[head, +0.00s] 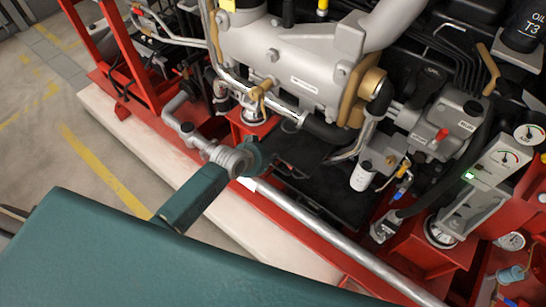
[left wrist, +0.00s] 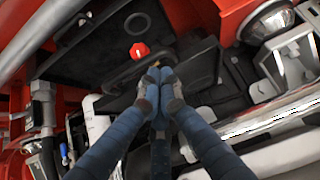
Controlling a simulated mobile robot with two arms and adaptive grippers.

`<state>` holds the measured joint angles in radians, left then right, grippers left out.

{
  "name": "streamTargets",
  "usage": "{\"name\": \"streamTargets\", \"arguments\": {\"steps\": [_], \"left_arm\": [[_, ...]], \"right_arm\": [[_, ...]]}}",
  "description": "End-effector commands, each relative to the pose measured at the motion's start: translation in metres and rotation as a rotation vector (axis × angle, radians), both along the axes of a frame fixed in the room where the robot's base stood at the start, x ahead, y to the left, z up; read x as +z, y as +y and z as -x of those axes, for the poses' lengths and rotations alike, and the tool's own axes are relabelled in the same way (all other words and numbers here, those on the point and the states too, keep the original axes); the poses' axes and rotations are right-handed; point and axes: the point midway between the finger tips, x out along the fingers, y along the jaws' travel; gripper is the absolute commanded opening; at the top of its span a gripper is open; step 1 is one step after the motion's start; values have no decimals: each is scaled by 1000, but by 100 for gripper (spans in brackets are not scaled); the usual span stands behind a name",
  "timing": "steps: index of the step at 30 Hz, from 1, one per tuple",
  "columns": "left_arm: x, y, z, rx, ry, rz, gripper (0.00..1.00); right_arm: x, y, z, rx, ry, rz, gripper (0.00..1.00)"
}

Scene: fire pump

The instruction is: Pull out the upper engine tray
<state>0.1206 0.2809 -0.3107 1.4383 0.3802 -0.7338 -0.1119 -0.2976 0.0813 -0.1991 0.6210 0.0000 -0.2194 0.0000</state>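A flat black tray (left wrist: 100,42) with a raised rim lies in the upper part of the left wrist view, with a red knob on it. A dark bar (left wrist: 122,74), which looks like its handle, crosses near the front of the tray. My left gripper (left wrist: 158,78) has long blue fingers whose grey-padded tips come together on this bar; the exact contact is hidden behind the tips. In the head view the black tray area (head: 325,183) lies below the engine, just beyond my left wrist, which hides most of the gripper. My right gripper is not in view.
The grey engine block (head: 295,55) stands above the tray area. A long silver pipe (head: 325,235) runs along the front by the red base frame. A white filter (head: 362,178) hangs close on the right. Open floor (head: 85,150) lies to the left.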

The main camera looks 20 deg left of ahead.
Motion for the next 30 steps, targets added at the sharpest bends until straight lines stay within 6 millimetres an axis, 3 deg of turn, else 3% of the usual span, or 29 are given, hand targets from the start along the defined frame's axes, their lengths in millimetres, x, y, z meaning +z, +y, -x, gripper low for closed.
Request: {"name": "streamTargets", "arguments": {"steps": [12, 16, 24, 30], "left_arm": [[-3, -2, -3, -1, 0, 1, 0], [-2, 3, 7, 0, 3, -1, 0], [-1, 29, 79, -1, 16, -7, 0], [-4, 43, 120, -2, 11, -5, 0]], "right_arm": [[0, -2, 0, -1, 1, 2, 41], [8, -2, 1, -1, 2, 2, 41], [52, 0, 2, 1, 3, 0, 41], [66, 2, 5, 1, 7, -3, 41]]}}
